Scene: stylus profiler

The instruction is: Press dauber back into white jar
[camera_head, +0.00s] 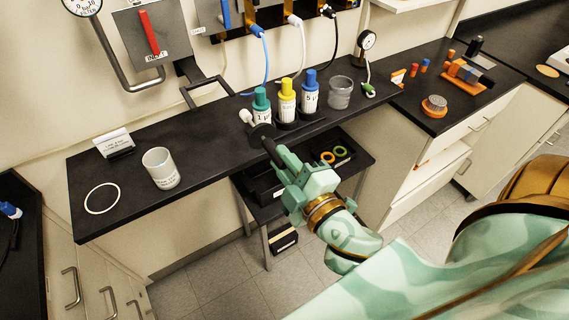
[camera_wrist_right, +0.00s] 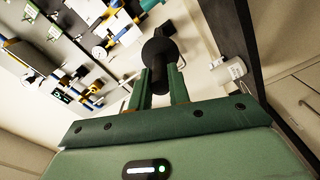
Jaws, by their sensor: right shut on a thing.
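My right gripper (camera_head: 268,146) is shut on a black dauber, held above the counter's front edge. The dauber's dark round collar (camera_head: 262,131) shows just beyond the fingertips. In the right wrist view the gripper (camera_wrist_right: 163,88) grips the black stem below the round collar (camera_wrist_right: 158,51). A pale blob (camera_head: 246,116) shows beyond the collar; I cannot tell for sure if it is the dauber's tip. The white jar (camera_head: 161,170), with a label and an open top, stands upright on the counter to the left, well apart from the gripper. My left gripper is not in view.
Teal-, yellow- and blue-capped bottles (camera_head: 286,103) and a clear beaker (camera_head: 340,93) stand behind the gripper. The counter (camera_head: 210,150) is clear between jar and bottles. A black cart (camera_head: 262,190) stands below.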

